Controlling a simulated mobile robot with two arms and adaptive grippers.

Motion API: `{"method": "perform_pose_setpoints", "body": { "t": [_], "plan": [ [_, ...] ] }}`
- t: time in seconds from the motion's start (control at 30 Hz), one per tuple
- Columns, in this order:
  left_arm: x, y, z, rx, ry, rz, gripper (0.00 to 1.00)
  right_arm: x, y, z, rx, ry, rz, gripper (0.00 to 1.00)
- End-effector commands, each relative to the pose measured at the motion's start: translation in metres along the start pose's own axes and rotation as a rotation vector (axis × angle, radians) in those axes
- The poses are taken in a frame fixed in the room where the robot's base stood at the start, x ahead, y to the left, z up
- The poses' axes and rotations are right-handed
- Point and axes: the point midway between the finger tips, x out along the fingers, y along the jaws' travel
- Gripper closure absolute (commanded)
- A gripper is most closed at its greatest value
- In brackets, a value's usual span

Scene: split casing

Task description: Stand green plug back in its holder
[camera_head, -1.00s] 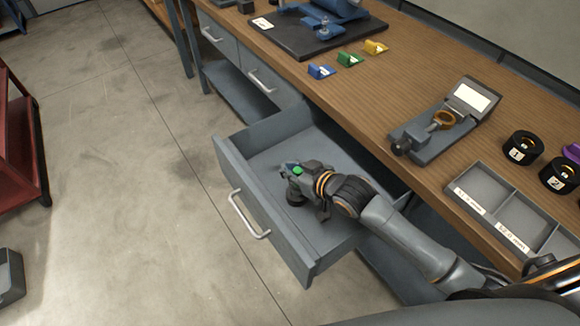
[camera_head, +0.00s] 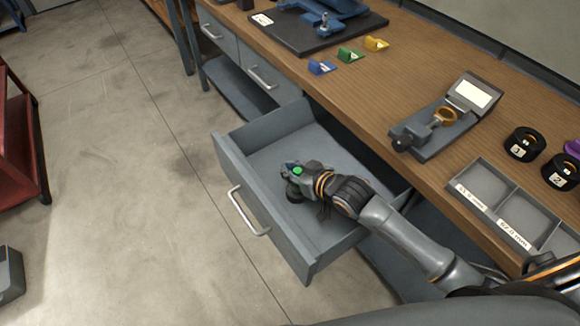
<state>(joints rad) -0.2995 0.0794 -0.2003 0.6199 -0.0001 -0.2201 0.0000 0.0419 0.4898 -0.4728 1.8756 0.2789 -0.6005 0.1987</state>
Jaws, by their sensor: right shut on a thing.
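My right gripper (camera_head: 291,180) reaches into the open grey drawer (camera_head: 268,152) and is shut. A round green patch (camera_head: 297,170) shows at its fingers; I take it for an end of the green plug, with the rest hidden by the gripper. A dark round part shows just below the fingers, close to the drawer floor; I cannot tell whether it touches. A small green holder (camera_head: 350,55) with a white label stands on the wooden bench (camera_head: 410,75), between a blue holder (camera_head: 321,67) and a yellow one (camera_head: 376,44). My left gripper is not in view.
A grey fixture with a brass ring (camera_head: 440,118), dark numbered rings (camera_head: 524,144) and a compartment tray (camera_head: 486,184) stand on the bench. A blue device on a black plate (camera_head: 300,38) is at the back. The drawer's front and side walls surround my gripper.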

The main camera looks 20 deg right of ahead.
Motion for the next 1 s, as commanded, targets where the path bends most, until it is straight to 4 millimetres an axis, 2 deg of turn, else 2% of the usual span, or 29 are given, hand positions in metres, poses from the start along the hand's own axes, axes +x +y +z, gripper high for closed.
{"method": "perform_pose_setpoints", "body": {
  "t": [1.0],
  "plan": [
    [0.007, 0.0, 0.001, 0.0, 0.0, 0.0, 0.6, 0.007, 0.0, 0.013, 0.0, 0.002, 0.0, 1.0]
  ]
}}
